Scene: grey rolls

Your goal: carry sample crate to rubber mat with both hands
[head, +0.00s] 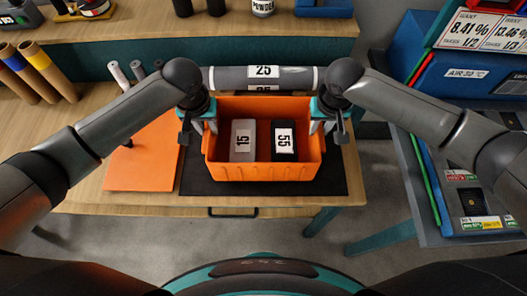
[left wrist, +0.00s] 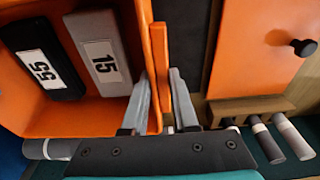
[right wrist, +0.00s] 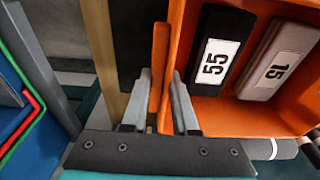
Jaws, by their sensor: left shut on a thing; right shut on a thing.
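The orange sample crate (head: 262,172) is in the middle of the head view, over the black rubber mat (head: 340,183). It holds a grey block marked 15 (head: 243,140) and a black block marked 55 (head: 284,141). My left gripper (head: 209,128) is shut on the crate's left wall; in the left wrist view the fingers (left wrist: 160,95) straddle the orange wall. My right gripper (head: 318,127) is shut on the right wall, its fingers (right wrist: 160,95) on both sides of it. The crate hides the mat's middle. I cannot tell whether the crate touches the mat.
A grey roll marked 25 (head: 263,78) lies just behind the crate. An orange board with a black knob (head: 143,158) lies left of the mat. Several rolls stand at far left (head: 43,68). A blue bin and shelf (head: 470,190) stand at right beyond a gap.

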